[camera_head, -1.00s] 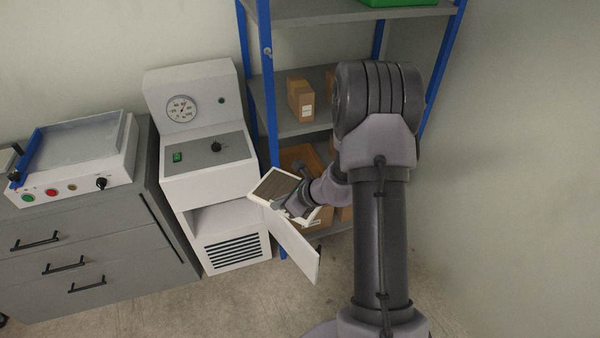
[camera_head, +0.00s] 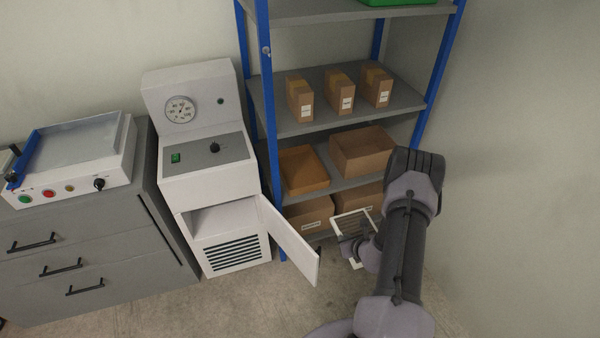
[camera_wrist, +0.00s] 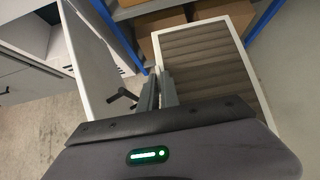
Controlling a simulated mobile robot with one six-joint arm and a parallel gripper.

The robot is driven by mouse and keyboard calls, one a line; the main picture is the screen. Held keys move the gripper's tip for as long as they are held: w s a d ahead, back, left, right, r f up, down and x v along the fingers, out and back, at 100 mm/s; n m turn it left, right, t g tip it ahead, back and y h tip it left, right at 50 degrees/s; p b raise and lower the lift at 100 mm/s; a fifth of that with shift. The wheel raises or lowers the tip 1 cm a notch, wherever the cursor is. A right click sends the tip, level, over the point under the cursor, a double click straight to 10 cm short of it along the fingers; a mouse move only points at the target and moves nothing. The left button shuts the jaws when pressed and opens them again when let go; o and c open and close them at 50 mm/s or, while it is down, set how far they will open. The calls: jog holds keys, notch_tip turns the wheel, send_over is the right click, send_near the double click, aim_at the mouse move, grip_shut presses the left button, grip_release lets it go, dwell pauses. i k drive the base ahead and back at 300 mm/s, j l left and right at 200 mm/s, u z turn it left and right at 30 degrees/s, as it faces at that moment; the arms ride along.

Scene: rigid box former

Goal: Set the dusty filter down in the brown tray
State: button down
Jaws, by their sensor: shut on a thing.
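My gripper (camera_wrist: 160,88) is shut on the dusty filter (camera_wrist: 208,65), a white-framed panel with grey-brown pleats. In the head view the filter (camera_head: 353,232) is held in the air, tilted, in front of the lowest shelf's boxes and right of the open cabinet door. My arm hides part of it there. The brown tray (camera_head: 304,171) is a shallow orange-brown tray on the shelf above, up and left of the filter and apart from it. It looks empty.
The white cabinet's door (camera_head: 290,240) stands open left of the filter. A taller cardboard box (camera_head: 362,151) stands right of the tray. A blue shelf post (camera_head: 270,130) rises at the tray's left. Small cartons (camera_head: 340,92) stand on the shelf above.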

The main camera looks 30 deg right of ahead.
aim_at(300, 171)
jog(key=i, duration=1)
